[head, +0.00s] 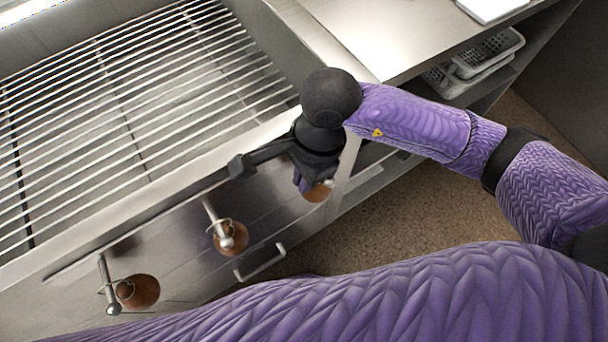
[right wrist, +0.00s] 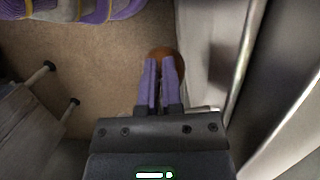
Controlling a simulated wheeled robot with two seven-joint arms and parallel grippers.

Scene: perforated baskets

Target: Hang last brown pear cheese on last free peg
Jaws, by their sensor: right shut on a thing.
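My right gripper (head: 308,182) is shut on a brown pear cheese (head: 318,193) beside the steel front panel, at the right end of the row. In the right wrist view the cheese (right wrist: 164,60) shows at the tips of the purple fingers (right wrist: 160,68). One brown cheese (head: 236,239) hangs at a metal peg (head: 210,212), and another (head: 138,291) hangs at a peg (head: 104,274) further left. No bare peg is clearly visible; my gripper covers the panel near the held cheese. My left gripper is out of view.
A steel basin with a wire rack (head: 130,110) lies behind the panel's top edge. A handle (head: 260,264) sticks out below the pegs. White perforated baskets (head: 490,52) sit on a shelf under the counter at the upper right. Speckled floor lies below.

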